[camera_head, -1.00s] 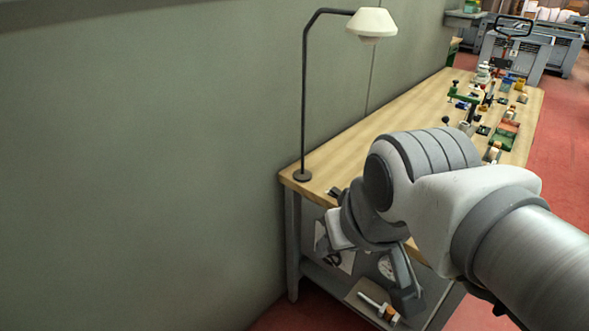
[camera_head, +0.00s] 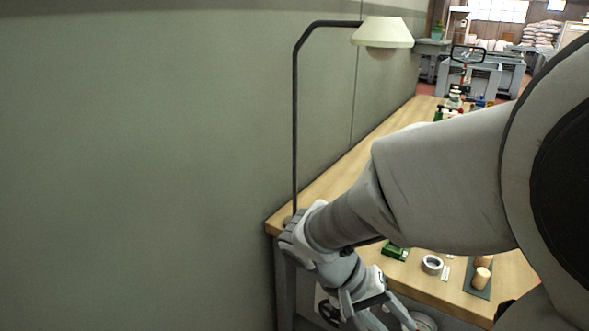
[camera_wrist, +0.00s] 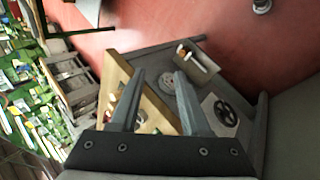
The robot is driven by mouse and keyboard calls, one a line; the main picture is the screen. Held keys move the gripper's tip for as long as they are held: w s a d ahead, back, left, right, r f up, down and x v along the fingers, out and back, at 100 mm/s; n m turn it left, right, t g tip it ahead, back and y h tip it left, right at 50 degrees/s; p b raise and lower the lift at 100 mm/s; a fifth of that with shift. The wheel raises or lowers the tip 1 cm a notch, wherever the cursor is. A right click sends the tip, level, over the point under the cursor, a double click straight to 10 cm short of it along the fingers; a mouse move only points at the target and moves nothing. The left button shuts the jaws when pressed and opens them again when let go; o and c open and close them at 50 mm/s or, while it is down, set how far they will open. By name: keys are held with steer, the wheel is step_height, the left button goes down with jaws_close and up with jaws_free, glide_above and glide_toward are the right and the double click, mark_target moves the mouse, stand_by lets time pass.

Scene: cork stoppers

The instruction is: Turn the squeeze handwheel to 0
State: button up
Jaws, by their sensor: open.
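The black handwheel (camera_wrist: 226,113) sits on a pale plate below the tabletop, right of my gripper's fingers in the wrist view. In the head view the handwheel (camera_head: 329,311) shows partly, just left of my gripper. My gripper (camera_wrist: 160,76) is open and empty, and its fingers are apart from the wheel. It also shows in the head view (camera_head: 378,312), low in front of the bench end. A round pale dial (camera_wrist: 168,83) lies near the fingertips in the wrist view; its marks are too small to read. In the head view the dial (camera_head: 425,321) is partly hidden.
The wooden bench top (camera_head: 310,195) runs away behind my arm, bearing a desk lamp (camera_head: 383,32), a tape roll (camera_head: 432,264) and corks (camera_head: 481,278). A grey wall (camera_head: 150,170) stands close on the left. A tray (camera_wrist: 199,62) with small items lies near the red floor (camera_wrist: 190,25).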

steer(key=w+f+h+b, duration=0.3)
steer(key=w+f+h, duration=0.1)
steer(key=f, duration=0.4)
steer(key=n+t+y+b, duration=0.1)
steer(key=n+t+b, duration=0.7)
steer(key=t, duration=0.8)
glide_toward(334, 318)
steer(key=shift+m+g, duration=0.3)
steer(key=shift+m, duration=0.3)
steer(key=b+x, duration=0.1)
steer(key=x, duration=0.2)
steer(key=b+x, duration=0.1)
steer(key=x, duration=0.3)
steer(key=b+x, duration=0.1)
steer(key=x, duration=0.3)
steer(key=shift+a+r+b, duration=0.1)
steer(key=shift+r+b, duration=0.15)
steer(key=shift+b, duration=0.05)
steer(key=shift+c, duration=0.3)
jaws_close()
